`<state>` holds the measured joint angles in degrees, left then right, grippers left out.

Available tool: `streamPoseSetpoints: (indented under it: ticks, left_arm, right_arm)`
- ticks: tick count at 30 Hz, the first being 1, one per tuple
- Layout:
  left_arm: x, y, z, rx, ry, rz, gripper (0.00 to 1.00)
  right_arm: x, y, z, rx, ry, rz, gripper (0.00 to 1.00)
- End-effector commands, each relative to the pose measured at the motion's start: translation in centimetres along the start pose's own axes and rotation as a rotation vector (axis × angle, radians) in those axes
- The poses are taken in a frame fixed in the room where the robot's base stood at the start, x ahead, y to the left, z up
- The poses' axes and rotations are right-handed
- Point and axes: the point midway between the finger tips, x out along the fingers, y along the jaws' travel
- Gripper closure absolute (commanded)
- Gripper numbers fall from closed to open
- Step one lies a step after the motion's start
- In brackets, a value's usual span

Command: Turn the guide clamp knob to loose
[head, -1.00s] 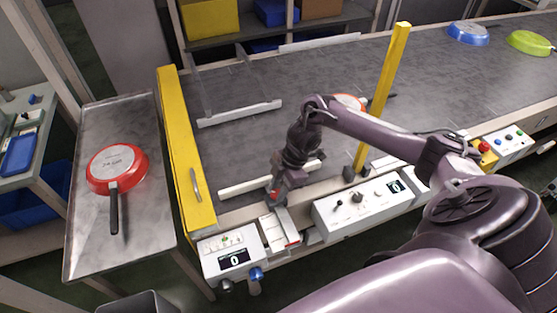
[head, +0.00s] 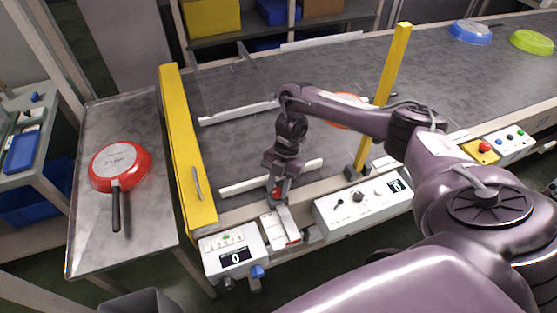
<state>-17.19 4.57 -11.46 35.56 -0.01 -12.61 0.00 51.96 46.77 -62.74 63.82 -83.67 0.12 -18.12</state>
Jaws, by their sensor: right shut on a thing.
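My right gripper (head: 277,192) is shut on the small red guide clamp knob (head: 276,194) at the front edge of the conveyor. Its fingers and wrist hide most of the knob, so I cannot read which way it is set. The near white guide rail (head: 240,186) lies on the belt just behind the knob and runs past my wrist. The far guide rail (head: 238,114) lies further back. My left gripper is not in view.
A white counter box (head: 222,262) with a blue knob (head: 257,271) and a control panel (head: 345,214) flank the gripper. A yellow post (head: 388,90) stands to the right. A red pan (head: 137,172) lies on the left side table (head: 90,245). Blue (head: 470,32) and green (head: 531,41) pans sit far right.

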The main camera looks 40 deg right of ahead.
Motion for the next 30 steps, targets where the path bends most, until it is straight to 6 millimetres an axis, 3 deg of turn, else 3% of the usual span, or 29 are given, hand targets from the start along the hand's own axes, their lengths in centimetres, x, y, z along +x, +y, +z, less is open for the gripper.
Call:
streamPoseSetpoints:
  ticks: [12, 13, 18, 26, 30]
  left_arm:
    - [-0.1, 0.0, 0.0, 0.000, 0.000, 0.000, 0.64]
    - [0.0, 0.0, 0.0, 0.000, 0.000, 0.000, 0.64]
    - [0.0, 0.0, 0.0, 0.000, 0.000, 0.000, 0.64]
    - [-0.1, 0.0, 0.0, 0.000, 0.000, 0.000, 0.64]
    - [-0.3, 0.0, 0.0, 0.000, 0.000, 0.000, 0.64]
  right_arm:
    - [-0.1, 0.1, 0.1, -0.006, -0.002, 0.001, 0.94]
    - [-0.1, 0.1, 0.1, -0.006, -0.002, 0.001, 0.70]
    - [-0.1, 0.1, 0.1, -0.006, -0.002, 0.000, 0.50]
    - [-0.1, 0.1, 0.0, -0.006, -0.001, -0.001, 0.50]
    - [-1.4, 0.1, 0.0, -0.008, -0.004, 0.000, 0.50]
